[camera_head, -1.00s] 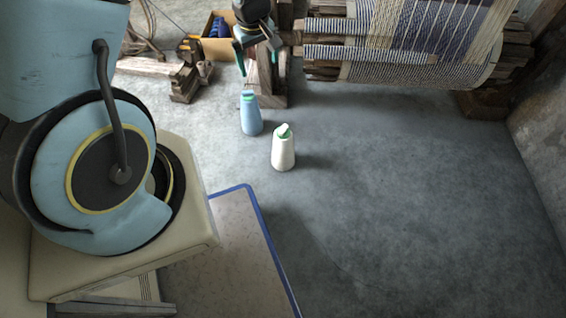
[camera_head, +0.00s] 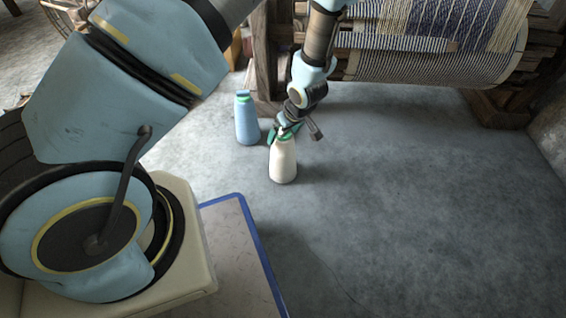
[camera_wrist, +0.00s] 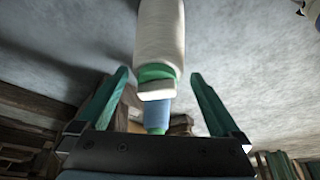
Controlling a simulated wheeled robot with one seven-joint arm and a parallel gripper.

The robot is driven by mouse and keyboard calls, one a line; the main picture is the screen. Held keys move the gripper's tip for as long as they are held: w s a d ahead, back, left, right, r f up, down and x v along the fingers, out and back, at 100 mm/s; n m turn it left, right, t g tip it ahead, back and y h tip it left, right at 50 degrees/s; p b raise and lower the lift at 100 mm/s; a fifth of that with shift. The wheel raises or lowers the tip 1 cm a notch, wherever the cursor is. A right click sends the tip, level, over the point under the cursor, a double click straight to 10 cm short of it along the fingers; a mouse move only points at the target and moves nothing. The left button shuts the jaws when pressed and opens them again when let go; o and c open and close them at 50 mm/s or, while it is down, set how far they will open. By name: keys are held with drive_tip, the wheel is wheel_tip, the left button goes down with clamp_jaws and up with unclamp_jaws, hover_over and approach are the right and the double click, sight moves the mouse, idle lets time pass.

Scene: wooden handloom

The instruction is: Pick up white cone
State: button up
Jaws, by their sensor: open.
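The white cone (camera_head: 283,160) stands upright on the grey floor in the head view, right of a blue cone (camera_head: 246,120). My gripper (camera_head: 284,134) is at the top of the white cone, with its green fingers to either side of the tip. In the wrist view the white cone (camera_wrist: 160,40) hangs from the top edge, its green and white tip between the open green fingers of my gripper (camera_wrist: 160,85). Gaps show on both sides of it. The blue cone (camera_wrist: 157,115) shows behind it, partly hidden by the gripper body.
The wooden loom (camera_head: 420,65) with striped cloth stands behind, its wooden post (camera_head: 266,60) close behind the cones. The floor to the right is clear.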

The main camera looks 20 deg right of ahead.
sight(283, 155)
drive_tip(key=shift+b+x, duration=2.5)
drive_tip(key=shift+x, duration=0.95)
drive_tip(key=shift+s+d, duration=0.1)
drive_tip(key=shift+d, duration=0.05)
clamp_jaws()
